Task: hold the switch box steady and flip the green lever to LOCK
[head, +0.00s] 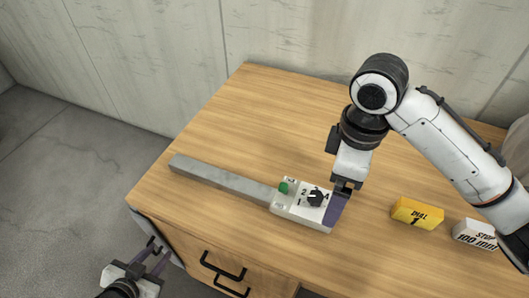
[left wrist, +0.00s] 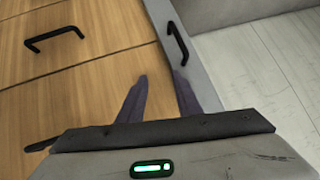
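The pale switch box (head: 290,212) lies on the table at the right end of a long grey bar (head: 225,178). On its top are a green lever (head: 283,188) at the left and a black dial (head: 316,198) beside the numbers 1 and 2. Small labels near the lever are too small to read. My right gripper (head: 336,212) points down at the box's right end, its purple fingers against or right beside it; whether they are closed on it is hidden. My left gripper (head: 160,258) is open and empty, off the table's front left; its parted fingers also show in the left wrist view (left wrist: 162,95).
The wooden table (head: 260,110) has drawers with black handles (head: 222,268) on its front. A yellow block (head: 417,213) marked DIAL 1 and a white block (head: 474,234) marked STOP 100 mm lie at the right. The back left tabletop is clear.

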